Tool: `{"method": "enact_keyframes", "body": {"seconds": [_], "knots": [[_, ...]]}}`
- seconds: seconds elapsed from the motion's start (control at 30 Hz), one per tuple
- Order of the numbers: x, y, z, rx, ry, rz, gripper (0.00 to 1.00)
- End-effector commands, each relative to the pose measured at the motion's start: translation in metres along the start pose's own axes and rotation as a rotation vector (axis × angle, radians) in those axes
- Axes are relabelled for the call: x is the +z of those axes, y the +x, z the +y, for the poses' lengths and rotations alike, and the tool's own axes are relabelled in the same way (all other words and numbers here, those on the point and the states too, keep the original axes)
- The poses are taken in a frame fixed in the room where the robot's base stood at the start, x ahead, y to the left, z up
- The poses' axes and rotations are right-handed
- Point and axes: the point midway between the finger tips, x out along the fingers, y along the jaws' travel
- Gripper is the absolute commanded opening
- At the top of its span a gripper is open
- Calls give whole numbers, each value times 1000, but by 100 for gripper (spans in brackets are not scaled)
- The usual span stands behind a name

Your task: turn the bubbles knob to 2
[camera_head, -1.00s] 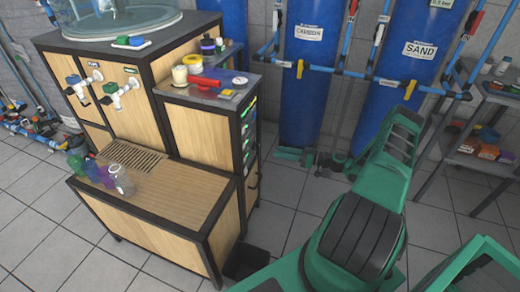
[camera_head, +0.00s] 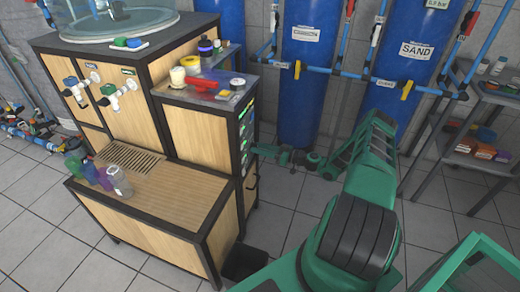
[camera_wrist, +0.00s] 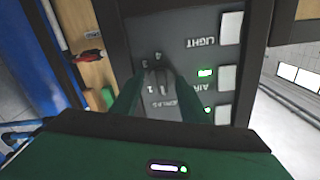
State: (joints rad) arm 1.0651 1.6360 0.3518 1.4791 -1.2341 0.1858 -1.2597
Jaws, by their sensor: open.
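The dark bubbles knob (camera_wrist: 157,78) sits on the dark panel in the wrist view, above partly hidden lettering that appears upside down. My gripper (camera_wrist: 156,72) is open, with one green finger on each side of the knob. I cannot tell whether the fingers touch it. In the head view my gripper (camera_head: 257,150) reaches the right side of the wooden cabinet (camera_head: 197,137), and the knob is hidden there.
The LIGHT switch (camera_wrist: 231,27) and AIR switch (camera_wrist: 227,78) are beside the knob, with green lights lit near the lower switches. Blue SAND and CARBON tanks (camera_head: 400,65) stand behind my arm. A shelf (camera_head: 480,140) is at right.

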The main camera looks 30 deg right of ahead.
Motion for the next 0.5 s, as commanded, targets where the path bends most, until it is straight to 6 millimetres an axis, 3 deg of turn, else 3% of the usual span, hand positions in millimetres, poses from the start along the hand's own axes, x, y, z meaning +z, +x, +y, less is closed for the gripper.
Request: {"method": "enact_keyframes", "body": {"seconds": [0.33,0.47,0.5], "knots": [[0,4,0,-1,0,0,40],[0,4,0,0,0,0,12],[0,4,0,0,0,0,10]]}}
